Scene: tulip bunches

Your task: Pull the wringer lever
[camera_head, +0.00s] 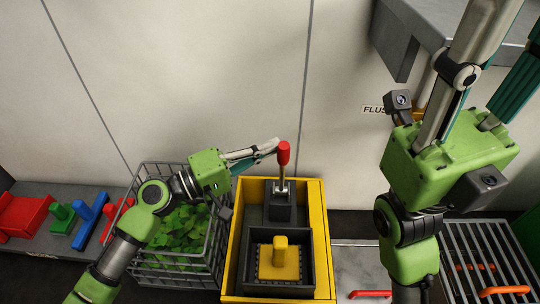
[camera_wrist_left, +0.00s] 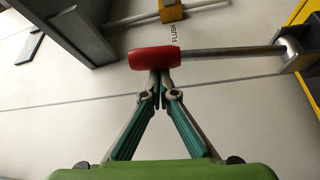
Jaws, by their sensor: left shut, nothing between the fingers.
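The wringer lever is a metal rod with a red grip (camera_head: 283,152), standing about upright from a dark block (camera_head: 281,205) at the back of the yellow bucket (camera_head: 322,235). In the left wrist view the red grip (camera_wrist_left: 155,58) lies right at the fingertips. My left gripper (camera_head: 276,146) is shut and empty, its tips beside the red grip on its left side. The tips (camera_wrist_left: 160,76) look to be touching or almost touching the grip; I cannot tell which. My right gripper is at the right, with its fingers running up out of the head view, so its tips are hidden.
A wire basket (camera_head: 150,262) of green leaves stands left of the bucket. A yellow-handled block (camera_head: 280,258) sits in the bucket's dark tray. Red, green and blue items lie on the grey shelf at left. A grey ledge (camera_head: 420,30) juts from the wall near my right arm.

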